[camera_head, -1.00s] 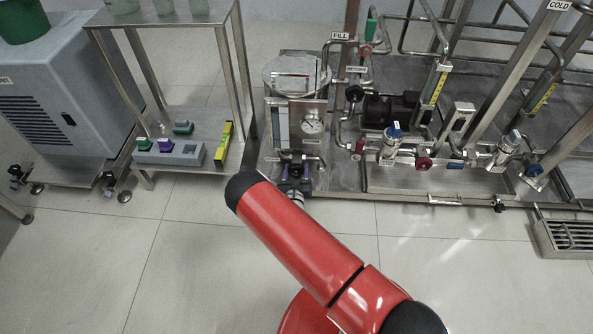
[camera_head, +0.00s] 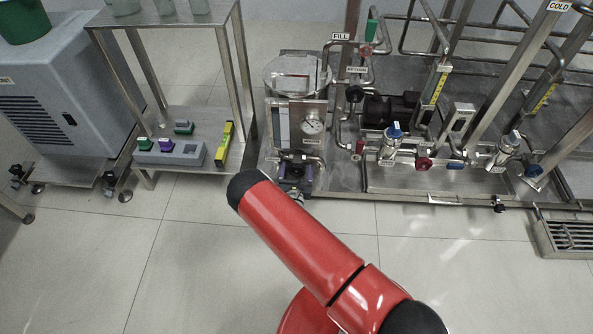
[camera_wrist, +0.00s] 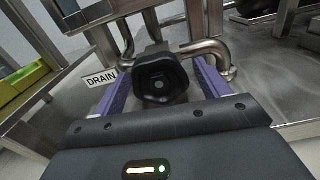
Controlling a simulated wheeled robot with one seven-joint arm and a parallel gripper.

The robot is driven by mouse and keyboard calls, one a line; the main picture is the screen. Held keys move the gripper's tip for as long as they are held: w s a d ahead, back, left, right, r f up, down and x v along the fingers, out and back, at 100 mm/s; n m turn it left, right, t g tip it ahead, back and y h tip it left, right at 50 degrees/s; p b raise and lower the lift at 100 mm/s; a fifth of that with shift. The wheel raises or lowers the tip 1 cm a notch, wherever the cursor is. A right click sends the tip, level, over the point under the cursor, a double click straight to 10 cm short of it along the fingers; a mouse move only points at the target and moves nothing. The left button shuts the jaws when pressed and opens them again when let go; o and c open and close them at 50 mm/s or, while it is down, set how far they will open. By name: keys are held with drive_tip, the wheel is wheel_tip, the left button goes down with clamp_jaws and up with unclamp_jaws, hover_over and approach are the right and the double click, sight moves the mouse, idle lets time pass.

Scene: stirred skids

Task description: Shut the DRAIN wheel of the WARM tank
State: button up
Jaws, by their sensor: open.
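The black DRAIN wheel (camera_wrist: 160,78) faces my wrist camera, with pipes behind it. The DRAIN label (camera_wrist: 101,78) is just left of it. My gripper (camera_wrist: 162,69) is open, with one purple finger on each side of the wheel. Gaps show between fingers and wheel, so I see no firm grip. In the head view my gripper (camera_head: 295,170) is low in front of a steel tank (camera_head: 296,72) with a gauge. My red arm hides part of the wrist. I cannot read a WARM label in these views.
Right of the tank are a RETURN label (camera_head: 356,70), a FILL label (camera_head: 340,37), a red wheel (camera_head: 424,163) and a blue-topped valve (camera_head: 394,131). A steel cart (camera_head: 150,183) stands left. A COLD label (camera_head: 558,6) is far right. The front floor is clear.

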drive_tip(key=s, duration=0.7)
drive_tip(key=shift+s+a+p, duration=0.15)
drive_tip(key=shift+s+p, duration=0.25)
drive_tip(key=shift+p, duration=0.05)
